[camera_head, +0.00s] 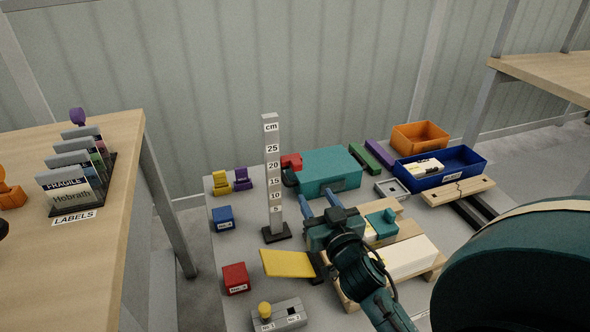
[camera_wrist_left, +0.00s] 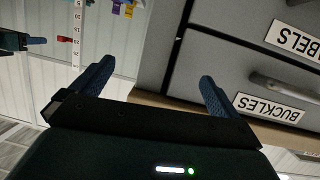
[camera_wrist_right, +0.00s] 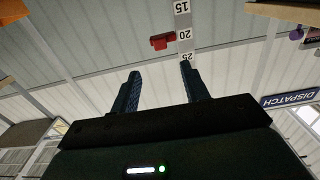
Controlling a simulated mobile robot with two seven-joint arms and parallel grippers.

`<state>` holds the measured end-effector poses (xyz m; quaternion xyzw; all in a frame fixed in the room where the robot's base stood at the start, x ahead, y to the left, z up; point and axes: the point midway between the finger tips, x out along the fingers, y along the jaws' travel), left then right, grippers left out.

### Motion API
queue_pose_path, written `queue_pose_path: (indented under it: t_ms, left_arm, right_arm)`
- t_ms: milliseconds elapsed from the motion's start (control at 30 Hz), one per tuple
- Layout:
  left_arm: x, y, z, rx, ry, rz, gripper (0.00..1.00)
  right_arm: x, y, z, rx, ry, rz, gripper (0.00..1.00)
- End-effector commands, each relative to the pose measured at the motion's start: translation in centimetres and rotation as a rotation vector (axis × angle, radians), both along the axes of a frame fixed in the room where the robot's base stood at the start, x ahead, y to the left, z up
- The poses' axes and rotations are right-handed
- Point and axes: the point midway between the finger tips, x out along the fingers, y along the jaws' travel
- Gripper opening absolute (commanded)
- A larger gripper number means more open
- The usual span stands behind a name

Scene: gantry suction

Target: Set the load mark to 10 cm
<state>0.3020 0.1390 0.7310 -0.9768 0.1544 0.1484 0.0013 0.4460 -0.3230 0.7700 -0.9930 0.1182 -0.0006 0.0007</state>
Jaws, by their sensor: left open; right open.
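The grey scale post (camera_head: 273,185), marked in cm from 5 to 25, stands upright on a dark foot. A red piece (camera_head: 291,161), apparently the load mark, is beside the post near the 20 label; its exact reading is unclear. The red piece (camera_wrist_right: 162,41) also shows beside the post in the right wrist view, and as a small red piece (camera_wrist_left: 64,39) in the left wrist view. My right gripper (camera_head: 320,200) is open and empty, right of the post in the picture. My left gripper (camera_wrist_left: 155,78) is open and empty, facing labelled drawers; the head view does not show it.
A teal case (camera_head: 328,170) stands behind my right gripper. A pallet (camera_head: 437,273) with a white block, a yellow plate (camera_head: 287,264) and a red block (camera_head: 236,278) crowd the surface. A blue bin (camera_head: 440,168) and an orange bin (camera_head: 420,137) stand at the back right.

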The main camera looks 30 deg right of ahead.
Motion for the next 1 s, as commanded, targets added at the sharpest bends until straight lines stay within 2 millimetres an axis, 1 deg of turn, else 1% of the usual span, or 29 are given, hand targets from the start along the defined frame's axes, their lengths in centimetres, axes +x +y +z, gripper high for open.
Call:
queue_pose_path:
  t_ms: [300, 500, 600, 700, 1000]
  left_arm:
    - [0.1, -0.1, -0.3, 0.005, 0.001, -0.005, 1.0]
    - [0.1, -0.2, -0.6, 0.012, 0.003, -0.009, 1.0]
    - [0.1, -0.2, -0.7, 0.015, 0.005, -0.011, 1.0]
    - [0.1, -0.3, -0.8, 0.016, 0.007, -0.012, 1.0]
    - [0.1, -0.3, -0.8, 0.017, 0.008, -0.013, 1.0]
  right_arm:
    - [6.3, -1.5, 0.2, -0.005, -0.002, 0.002, 0.45]
    - [9.7, -2.3, 0.1, -0.003, 0.001, 0.001, 0.45]
    - [10.8, -2.6, 0.1, -0.003, 0.001, 0.001, 0.45]
    - [11.4, -2.7, 0.0, -0.002, 0.001, 0.001, 0.45]
    - [11.7, -2.8, 0.1, -0.001, 0.002, 0.002, 0.45]
